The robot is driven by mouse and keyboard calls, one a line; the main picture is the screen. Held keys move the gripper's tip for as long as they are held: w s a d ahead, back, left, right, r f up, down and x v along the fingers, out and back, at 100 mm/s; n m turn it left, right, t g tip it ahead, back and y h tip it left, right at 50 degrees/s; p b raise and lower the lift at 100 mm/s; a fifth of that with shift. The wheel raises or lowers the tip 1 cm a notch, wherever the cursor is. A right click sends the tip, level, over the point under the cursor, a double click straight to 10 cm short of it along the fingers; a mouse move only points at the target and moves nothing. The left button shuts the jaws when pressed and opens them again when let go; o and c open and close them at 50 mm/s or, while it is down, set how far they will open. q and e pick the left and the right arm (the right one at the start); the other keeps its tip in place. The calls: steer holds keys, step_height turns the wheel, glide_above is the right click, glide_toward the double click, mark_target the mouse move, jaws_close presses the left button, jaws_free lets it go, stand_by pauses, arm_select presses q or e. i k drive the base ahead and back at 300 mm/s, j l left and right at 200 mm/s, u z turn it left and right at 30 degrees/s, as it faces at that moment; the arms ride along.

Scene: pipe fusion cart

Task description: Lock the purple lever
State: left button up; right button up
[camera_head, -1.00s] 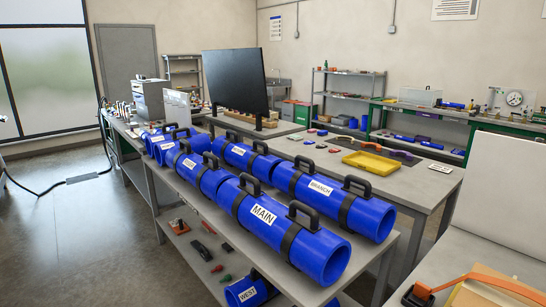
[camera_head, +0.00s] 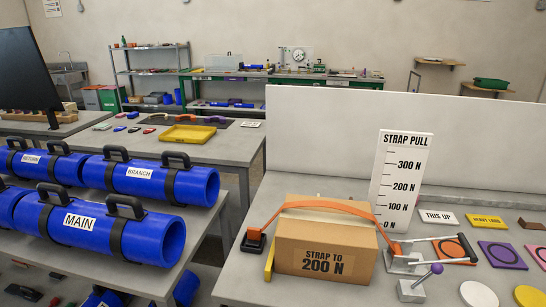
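A small lever with a purple ball knob (camera_head: 437,268) stands near the front of the right-hand bench. Its pale metal rod slants up and to the right from a small grey block (camera_head: 411,291). Just behind it is a metal strap tensioner (camera_head: 405,259) with a long handle reaching right. An orange strap (camera_head: 330,207) runs from a black anchor (camera_head: 254,240) over a cardboard box (camera_head: 325,240) marked "STRAP TO 200 N" to the tensioner. I cannot tell whether the purple lever is locked. Neither of my grippers is in view.
A "STRAP PULL" scale board (camera_head: 401,175) stands behind the box. Coloured discs and square plates (camera_head: 502,255) and label plates (camera_head: 438,217) lie to the right. A pale panel (camera_head: 350,137) backs the bench. Blue pipes with black handles (camera_head: 100,232) lie on the left bench.

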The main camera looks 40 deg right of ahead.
mark_target(437, 268)
steer(key=z, duration=2.4)
